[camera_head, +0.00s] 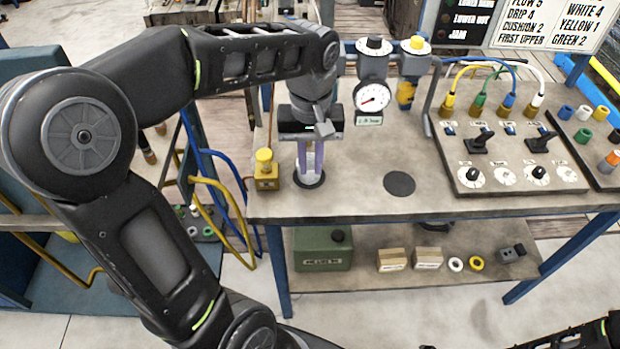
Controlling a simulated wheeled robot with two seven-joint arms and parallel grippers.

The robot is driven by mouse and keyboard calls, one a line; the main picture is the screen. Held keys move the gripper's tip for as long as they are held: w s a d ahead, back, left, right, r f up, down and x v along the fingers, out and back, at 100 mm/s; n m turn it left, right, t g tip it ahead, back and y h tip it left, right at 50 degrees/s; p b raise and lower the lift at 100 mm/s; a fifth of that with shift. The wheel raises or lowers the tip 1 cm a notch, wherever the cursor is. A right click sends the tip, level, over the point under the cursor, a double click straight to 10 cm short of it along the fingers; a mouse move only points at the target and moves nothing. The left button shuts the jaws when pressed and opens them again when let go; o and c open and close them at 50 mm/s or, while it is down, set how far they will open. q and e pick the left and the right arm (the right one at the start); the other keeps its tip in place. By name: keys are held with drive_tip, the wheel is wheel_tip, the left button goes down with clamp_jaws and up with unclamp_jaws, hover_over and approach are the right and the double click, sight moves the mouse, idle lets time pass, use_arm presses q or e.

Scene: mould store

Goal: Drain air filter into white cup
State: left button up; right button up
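My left gripper (309,172) points down over the left part of the bench, above a dark round spot on the bench top. Its pale purple fingers are close together; I cannot tell whether anything is between them. Behind it to the right, an air unit with a grey body (373,62) carries a round white pressure gauge (371,97). Beside it is a second unit (413,62) with a yellow top and a yellow lower part (405,93). I cannot tell for certain which is the air filter.
A yellow block with a knob (266,172) stands just left of my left gripper. A dark disc (399,184) lies on the bench (350,202). A control panel (515,150) with hoses is at the right.

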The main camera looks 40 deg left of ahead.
sight(309, 169)
use_arm(q)
drive_tip(key=shift+w, duration=0.1)
clamp_jaws()
drive_tip(key=shift+f, duration=0.1)
wheel_tip(309, 169, down, 10)
drive_tip(key=shift+f+p, duration=0.1)
drive_tip(key=shift+p, duration=0.3)
drive_tip(key=shift+w+a+r+p, duration=0.25)
drive_tip(key=shift+w+a+p, duration=0.35)
drive_tip(key=shift+w+a, duration=0.7)
drive_tip(key=shift+w, duration=0.25)
